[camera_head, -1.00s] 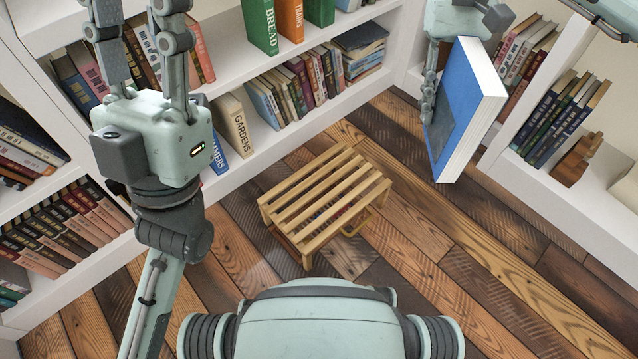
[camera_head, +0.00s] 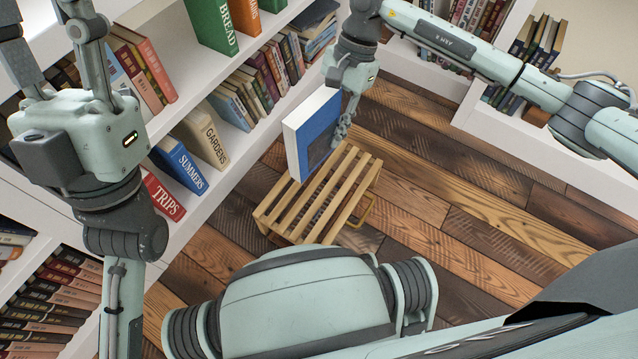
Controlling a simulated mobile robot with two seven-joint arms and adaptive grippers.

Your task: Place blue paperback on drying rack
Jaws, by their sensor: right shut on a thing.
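The blue paperback (camera_head: 318,138) is held upright by my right gripper (camera_head: 343,124), which is shut on its right side. Its blue cover faces right and its white page edges show. The wooden slatted drying rack (camera_head: 336,196) stands on the floor at the centre. The book overlaps the rack's back left part in the picture; I cannot tell whether its lower edge touches the slats. My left gripper (camera_head: 52,30) is at the upper left, away from the rack, with its fingers apart and nothing visible between them. Its fingertips are cut off by the frame.
White bookshelves (camera_head: 222,165) full of books run along the left and back. Another white shelf (camera_head: 500,125) stands at the right, partly behind my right arm. The plank floor (camera_head: 455,215) to the right of the rack is clear.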

